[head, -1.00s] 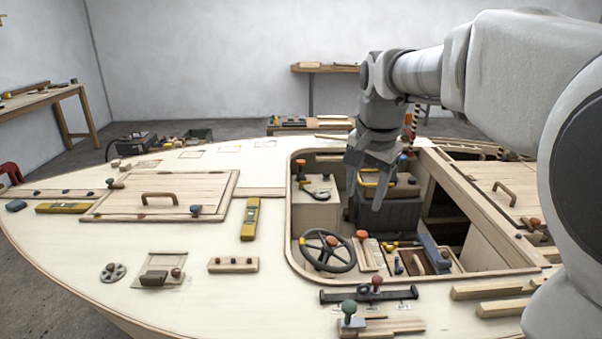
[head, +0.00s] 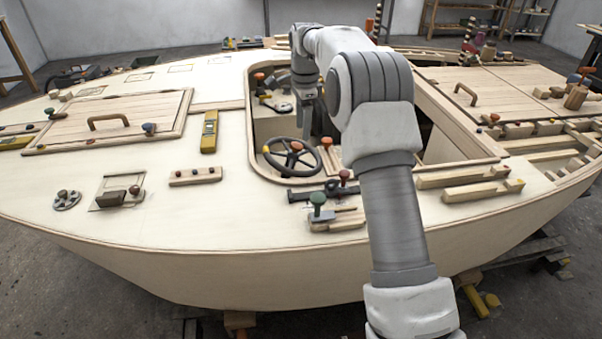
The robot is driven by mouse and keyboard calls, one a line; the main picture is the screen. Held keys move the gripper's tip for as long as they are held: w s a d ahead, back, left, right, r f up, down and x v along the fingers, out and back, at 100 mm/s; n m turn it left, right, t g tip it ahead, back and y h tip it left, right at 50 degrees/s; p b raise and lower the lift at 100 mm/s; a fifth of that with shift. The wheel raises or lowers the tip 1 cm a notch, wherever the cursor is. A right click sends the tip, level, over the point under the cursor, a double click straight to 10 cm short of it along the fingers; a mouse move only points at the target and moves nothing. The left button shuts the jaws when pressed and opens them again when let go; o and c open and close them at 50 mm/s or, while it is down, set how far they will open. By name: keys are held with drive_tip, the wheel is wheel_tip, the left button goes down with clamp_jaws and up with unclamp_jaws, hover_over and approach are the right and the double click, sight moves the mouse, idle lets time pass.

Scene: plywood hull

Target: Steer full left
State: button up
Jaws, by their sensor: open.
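A dark steering wheel (head: 270,163) with an orange-red knob (head: 296,146) sits at the front left of the cockpit opening, tilted towards me. My gripper (head: 307,125) points down over the cockpit, just beyond the wheel, open. I see nothing between its fingers. It seems apart from the wheel, but my forearm hides part of the cockpit to its right. A dark rail (head: 299,195) with a red-knobbed lever (head: 344,175) lies on the deck in front of the wheel.
A green-knobbed lever (head: 318,199) stands on the near deck. Inside the cockpit, another orange-topped lever (head: 259,77) stands at the back left. A yellow level (head: 209,131) and a hatch (head: 120,120) lie on the left deck.

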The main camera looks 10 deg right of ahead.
sight(293, 156)
drive_tip(key=f+b, duration=0.1)
drive_tip(key=f, duration=0.4)
drive_tip(key=w+f+b, duration=0.1)
drive_tip(key=f+b, duration=0.1)
drive_tip(key=f, duration=0.4)
drive_tip(key=f+b, duration=0.1)
drive_tip(key=f, duration=0.4)
drive_tip(key=shift+w+a+f, duration=0.1)
drive_tip(key=shift+w+f, duration=0.05)
drive_tip(key=shift+f, duration=0.2)
clamp_jaws()
idle(0.6)
